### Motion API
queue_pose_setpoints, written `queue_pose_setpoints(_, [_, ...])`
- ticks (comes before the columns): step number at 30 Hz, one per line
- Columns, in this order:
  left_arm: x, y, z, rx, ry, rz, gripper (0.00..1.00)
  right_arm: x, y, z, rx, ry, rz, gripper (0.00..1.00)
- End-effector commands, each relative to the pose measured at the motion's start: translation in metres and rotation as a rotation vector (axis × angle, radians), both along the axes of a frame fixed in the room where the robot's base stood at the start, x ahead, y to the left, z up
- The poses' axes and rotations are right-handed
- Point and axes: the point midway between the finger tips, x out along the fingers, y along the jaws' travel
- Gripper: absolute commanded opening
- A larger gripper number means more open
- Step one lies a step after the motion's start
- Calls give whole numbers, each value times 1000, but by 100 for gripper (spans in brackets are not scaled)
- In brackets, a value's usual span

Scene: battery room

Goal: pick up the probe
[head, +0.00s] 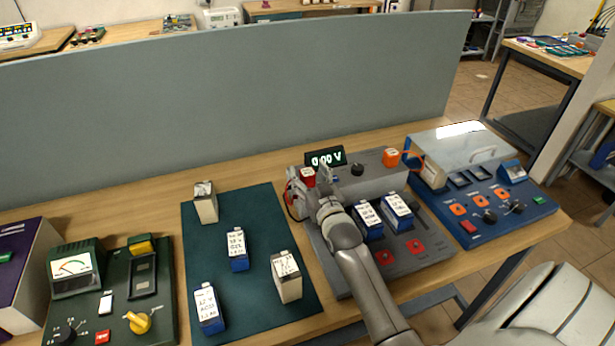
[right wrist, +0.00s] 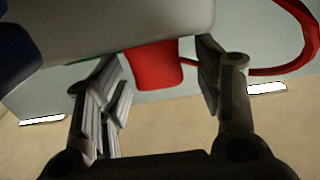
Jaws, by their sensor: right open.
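A red probe (head: 308,176) stands at the left back of the grey meter station, with a cable beside it. My right gripper (head: 311,192) is right at it in the head view, and my arm hides part of that spot. In the right wrist view the red probe (right wrist: 153,67) shows between the two spread fingers of the open gripper (right wrist: 160,62). I cannot tell whether a finger touches it. My left gripper is not in view.
The grey station (head: 340,283) carries a 0.00 V display (head: 326,157) and two blue batteries (head: 368,221). A green mat (head: 262,205) with several batteries lies left of it. A blue charger (head: 480,205) stands right. A grey partition (head: 220,90) rises behind.

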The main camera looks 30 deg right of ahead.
Motion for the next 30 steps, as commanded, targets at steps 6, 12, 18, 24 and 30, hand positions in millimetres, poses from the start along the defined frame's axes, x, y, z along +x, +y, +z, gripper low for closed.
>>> queue_pose_setpoints(6, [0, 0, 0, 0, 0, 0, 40, 0, 0, 0, 0, 0, 0, 39])
queue_pose_setpoints(12, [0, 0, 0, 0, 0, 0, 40, 0, 0, 0, 0, 0, 0, 13])
queue_pose_setpoints(18, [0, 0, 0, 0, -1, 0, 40, 0, 0, 0, 0, 0, 0, 11])
queue_pose_setpoints(24, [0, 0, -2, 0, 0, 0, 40, 0, 0, 5, -1, -3, 0, 11])
queue_pose_setpoints(30, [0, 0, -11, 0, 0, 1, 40, 0, 0, 26, -1, -6, -1, 11])
